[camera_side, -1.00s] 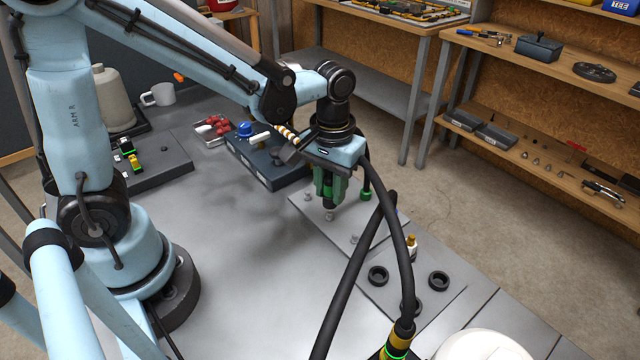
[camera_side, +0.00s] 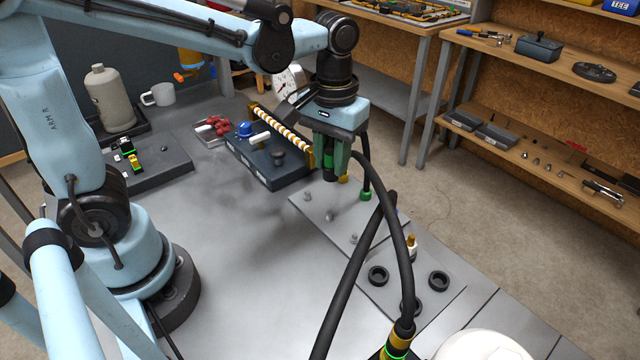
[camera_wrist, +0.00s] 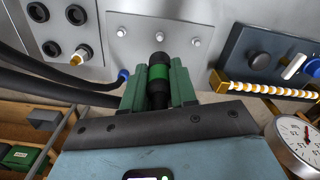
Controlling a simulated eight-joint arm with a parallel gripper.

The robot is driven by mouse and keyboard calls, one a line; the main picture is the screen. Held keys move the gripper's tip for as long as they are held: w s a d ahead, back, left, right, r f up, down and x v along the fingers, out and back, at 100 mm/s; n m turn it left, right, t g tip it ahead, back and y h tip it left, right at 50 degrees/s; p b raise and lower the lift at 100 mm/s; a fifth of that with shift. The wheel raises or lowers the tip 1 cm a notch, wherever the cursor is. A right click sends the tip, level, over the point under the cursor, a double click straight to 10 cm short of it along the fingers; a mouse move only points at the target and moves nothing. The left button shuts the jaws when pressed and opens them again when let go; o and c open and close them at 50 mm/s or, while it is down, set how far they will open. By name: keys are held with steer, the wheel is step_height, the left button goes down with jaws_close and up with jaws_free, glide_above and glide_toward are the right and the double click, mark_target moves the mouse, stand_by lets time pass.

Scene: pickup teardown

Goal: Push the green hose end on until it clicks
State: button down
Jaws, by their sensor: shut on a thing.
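My gripper (camera_side: 333,158) is shut on the green hose end (camera_side: 329,160), a black piece with a green band. In the wrist view this hose end (camera_wrist: 159,72) sits between my green fingers, its black tip bare. It points down, clear above the grey plate (camera_side: 383,257). Metal studs stand on the plate, one below my gripper (camera_side: 329,215) and another behind it (camera_side: 308,196). In the wrist view several studs (camera_wrist: 167,42) show in a row, apart from the tip. The inside of the hose end is hidden.
Black hoses (camera_side: 408,228) arch beside my gripper on the right. A dark block (camera_side: 265,160) lies left, with an orange-and-white striped bar behind. Black rings (camera_side: 378,276) lie in front.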

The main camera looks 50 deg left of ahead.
steer(key=r, duration=0.6)
steer(key=d+r, duration=0.1)
steer(key=r, duration=0.2)
steer(key=shift+s+r, duration=0.1)
steer(key=s+d, duration=0.9)
steer(key=d, duration=0.3)
steer(key=s+d, duration=0.9)
steer(key=d, duration=0.4)
steer(key=shift+w+f, duration=0.15)
steer(key=shift+f, duration=4.9)
steer(key=shift+f, duration=0.4)
steer(key=shift+f, duration=0.35)
steer(key=shift+f, duration=0.65)
